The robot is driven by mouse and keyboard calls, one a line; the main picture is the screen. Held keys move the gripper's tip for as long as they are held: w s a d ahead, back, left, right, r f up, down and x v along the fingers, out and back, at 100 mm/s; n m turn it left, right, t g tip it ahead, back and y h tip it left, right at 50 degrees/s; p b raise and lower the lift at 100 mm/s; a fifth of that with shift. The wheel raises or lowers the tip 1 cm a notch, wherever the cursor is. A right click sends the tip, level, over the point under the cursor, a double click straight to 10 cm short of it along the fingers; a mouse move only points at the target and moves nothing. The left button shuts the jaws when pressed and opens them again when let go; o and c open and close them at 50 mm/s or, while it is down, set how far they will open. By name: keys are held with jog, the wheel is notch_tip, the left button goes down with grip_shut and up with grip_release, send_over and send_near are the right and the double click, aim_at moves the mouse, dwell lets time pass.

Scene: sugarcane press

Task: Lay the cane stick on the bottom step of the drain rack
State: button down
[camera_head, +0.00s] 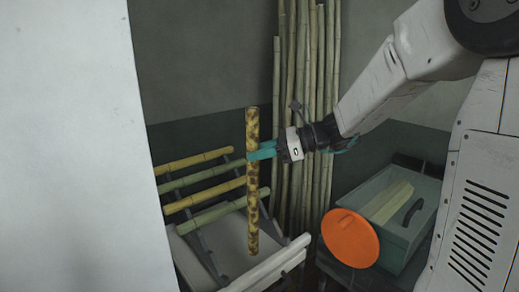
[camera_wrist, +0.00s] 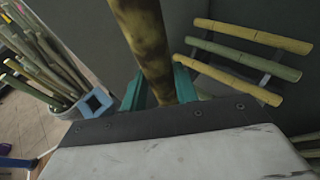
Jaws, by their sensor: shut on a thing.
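My gripper (camera_head: 262,152) with teal fingers is shut on a mottled brown-yellow cane stick (camera_head: 252,212). The stick hangs upright, in front of the drain rack in the head view. In the wrist view the same stick (camera_wrist: 146,38) rises between my teal fingers (camera_wrist: 160,88); its lower part is hidden. The drain rack (camera_head: 203,250) stands at left with dark slanted rails. Several cane sticks lie across its steps, a yellow one (camera_head: 190,162) highest, then greenish and yellow ones below. The rack's sticks also show at upper right in the wrist view (camera_wrist: 245,72).
Tall canes (camera_head: 305,75) stand against the wall behind my gripper. A teal bin (camera_head: 400,235) with an orange disc (camera_head: 350,238) before it is at right. A pale wall (camera_head: 70,150) fills the left. A white board edge (camera_head: 275,265) lies below the stick.

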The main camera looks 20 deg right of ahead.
jog(key=c, duration=1.1)
grip_release()
